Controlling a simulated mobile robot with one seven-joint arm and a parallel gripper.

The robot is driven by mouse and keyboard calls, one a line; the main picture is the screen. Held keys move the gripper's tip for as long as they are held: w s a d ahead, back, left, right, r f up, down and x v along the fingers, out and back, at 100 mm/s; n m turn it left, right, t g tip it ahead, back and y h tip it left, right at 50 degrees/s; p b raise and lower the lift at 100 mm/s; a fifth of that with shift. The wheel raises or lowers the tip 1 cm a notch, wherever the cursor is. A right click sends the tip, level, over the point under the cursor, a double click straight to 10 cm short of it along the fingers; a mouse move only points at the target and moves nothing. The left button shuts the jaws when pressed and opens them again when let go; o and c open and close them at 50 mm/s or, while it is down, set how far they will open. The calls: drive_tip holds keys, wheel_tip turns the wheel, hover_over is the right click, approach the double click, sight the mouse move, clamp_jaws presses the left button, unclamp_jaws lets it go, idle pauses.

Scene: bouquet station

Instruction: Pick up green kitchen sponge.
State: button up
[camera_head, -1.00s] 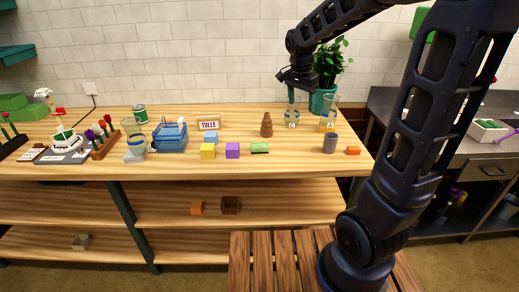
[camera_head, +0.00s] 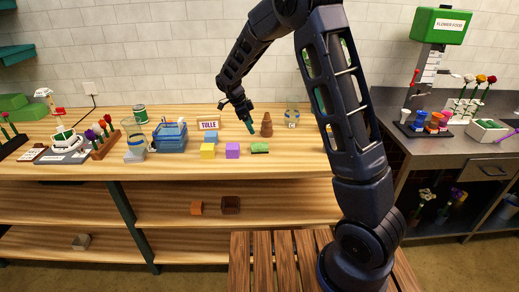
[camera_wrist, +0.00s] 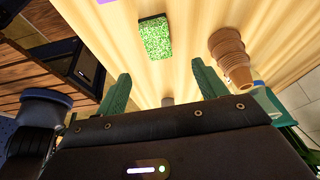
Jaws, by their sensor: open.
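The green kitchen sponge (camera_head: 259,147) lies flat on the wooden counter, near its front edge and right of the purple block. In the wrist view the sponge (camera_wrist: 155,37) shows whole as a speckled green rectangle, beyond the fingertips and roughly in line with the gap between them. My gripper (camera_head: 249,126) hangs above the counter, up and slightly left of the sponge in the head view. In the wrist view its two green fingers (camera_wrist: 160,75) are spread apart with nothing between them. The sponge is not touched.
Stacked terracotta pots (camera_head: 267,125) stand close behind the sponge and also show right of the fingers in the wrist view (camera_wrist: 230,58). A purple block (camera_head: 232,150) and a yellow block (camera_head: 208,152) sit to the left. A TULLE sign (camera_head: 209,123) stands behind them.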

hover_over(259, 145)
drive_tip(key=a, duration=0.2)
drive_tip(key=f, duration=0.5)
drive_tip(key=shift+w+f, duration=0.25)
drive_tip(key=shift+w, duration=0.05)
drive_tip(key=shift+x, duration=2.6)
drive_tip(key=shift+s+a, duration=0.1)
drive_tip(key=shift+s, duration=0.1)
drive_tip(key=shift+c, duration=0.2)
drive_tip(key=c, duration=1)
